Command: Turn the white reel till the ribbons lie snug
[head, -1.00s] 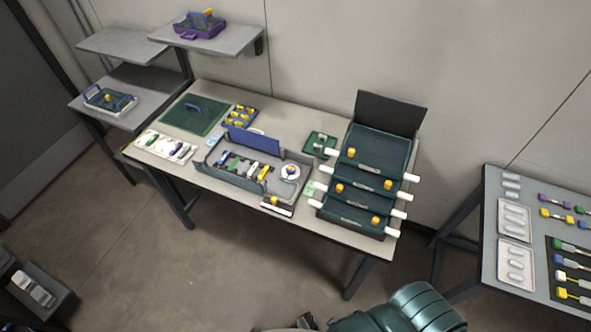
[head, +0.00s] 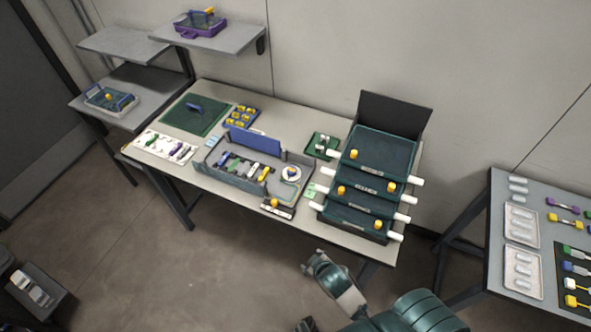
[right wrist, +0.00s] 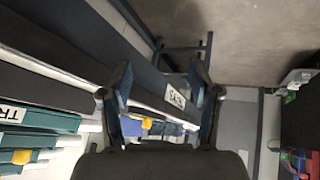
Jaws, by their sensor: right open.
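My right arm enters the head view from the bottom, in front of the bench and away from the reel. The reel cannot be made out in the wrist view.
A stack of dark green trays (head: 368,190) with white handles and yellow knobs stands right of the reel. A side table (head: 509,283) stands at right. A green mat (head: 182,116) lies behind.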

